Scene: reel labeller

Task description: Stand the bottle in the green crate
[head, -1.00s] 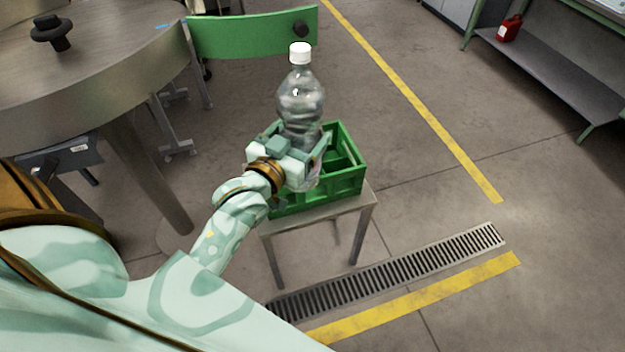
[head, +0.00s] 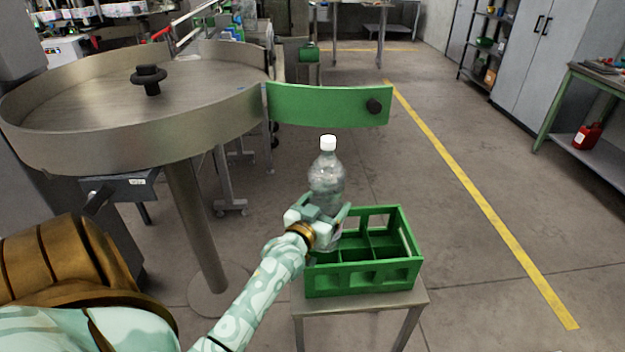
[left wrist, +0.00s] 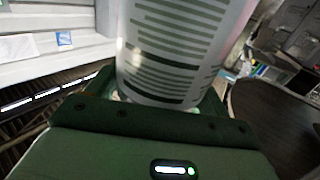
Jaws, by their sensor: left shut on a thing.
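A clear plastic bottle with a white cap (head: 327,172) is upright in my left gripper (head: 322,218), which is shut on its lower part. The bottle's white printed label (left wrist: 180,50) fills the upper middle of the left wrist view. The green crate (head: 365,277) has compartments and stands on a small metal stand. The bottle and gripper are at the crate's left side in the head view and cover its left back corner. Whether the bottle's base is above or inside a compartment is hidden. The compartments that show look empty. My right gripper is not in view.
A round metal turntable (head: 75,155) with a raised rim stands to the left. A green curved guard (head: 325,104) reaches from it behind the bottle. The small stand (head: 362,303) bears the crate. The floor to the right is clear.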

